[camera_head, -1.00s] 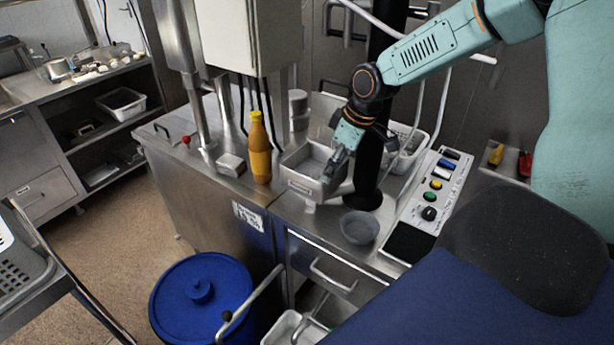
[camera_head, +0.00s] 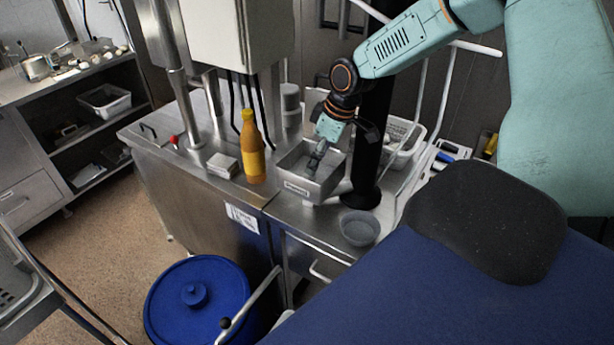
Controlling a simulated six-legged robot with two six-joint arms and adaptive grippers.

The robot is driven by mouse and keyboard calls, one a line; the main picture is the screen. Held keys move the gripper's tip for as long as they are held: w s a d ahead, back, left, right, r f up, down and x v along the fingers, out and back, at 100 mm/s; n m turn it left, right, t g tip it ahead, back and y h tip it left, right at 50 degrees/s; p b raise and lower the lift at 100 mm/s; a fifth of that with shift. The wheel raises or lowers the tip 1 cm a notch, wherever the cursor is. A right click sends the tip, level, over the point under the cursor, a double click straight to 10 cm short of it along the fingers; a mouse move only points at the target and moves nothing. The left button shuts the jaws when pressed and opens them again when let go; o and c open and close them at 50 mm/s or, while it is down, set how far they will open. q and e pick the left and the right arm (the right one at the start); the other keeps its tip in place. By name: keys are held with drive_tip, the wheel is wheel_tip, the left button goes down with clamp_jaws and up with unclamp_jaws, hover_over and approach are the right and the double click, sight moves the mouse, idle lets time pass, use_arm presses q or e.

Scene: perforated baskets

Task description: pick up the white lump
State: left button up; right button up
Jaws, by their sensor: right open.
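My right gripper (camera_head: 317,156) points down at the small grey metal bin (camera_head: 300,187) on the steel counter. Its open fingertips are over or just inside the bin, near the middle. No white lump can be made out in the bin; the fingers and front wall hide part of its inside. My left gripper is not in view.
An orange bottle (camera_head: 253,150) and a pale block (camera_head: 222,166) stand left of the bin. A grey bowl (camera_head: 358,229) sits in front, right of it. A black post (camera_head: 368,150) stands close on the right. Several whitish pieces (camera_head: 85,64) lie on the far-left counter.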

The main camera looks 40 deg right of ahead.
sight(309, 178)
drive_tip(key=shift+s+f, duration=0.15)
drive_tip(key=shift+f, duration=0.15)
drive_tip(key=shift+a+f+b, duration=0.25)
drive_tip(key=shift+f+b, duration=0.5)
drive_tip(key=shift+f, duration=0.4)
drive_tip(key=shift+w+a+f+b, duration=0.2)
drive_tip(key=shift+w+f+b, duration=0.25)
drive_tip(key=shift+b, duration=0.15)
drive_tip(key=shift+w+a+f+b, duration=0.2)
drive_tip(key=shift+w+f+b, duration=0.15)
drive_tip(key=shift+w+b, duration=0.15)
drive_tip(key=shift+d+f+b, duration=0.1)
drive_tip(key=shift+f+b, duration=0.15)
drive_tip(key=shift+b, duration=0.1)
drive_tip(key=shift+s+d, duration=0.2)
drive_tip(key=shift+s, duration=0.05)
drive_tip(key=shift+s+a+r, duration=0.1)
drive_tip(key=shift+s+r, duration=0.05)
drive_tip(key=shift+w+a, duration=0.25)
drive_tip(key=shift+w, duration=0.05)
drive_tip(key=shift+c, duration=0.5)
drive_tip(key=shift+w+d, duration=0.1)
drive_tip(key=shift+d, duration=0.05)
drive_tip(key=c, duration=0.3)
drive_tip(key=shift+s+d, duration=0.15)
drive_tip(key=shift+s, duration=0.15)
drive_tip(key=c, duration=0.5)
drive_tip(key=shift+a, duration=0.2)
drive_tip(key=shift+c, duration=1.3)
drive_tip(key=shift+w, duration=0.3)
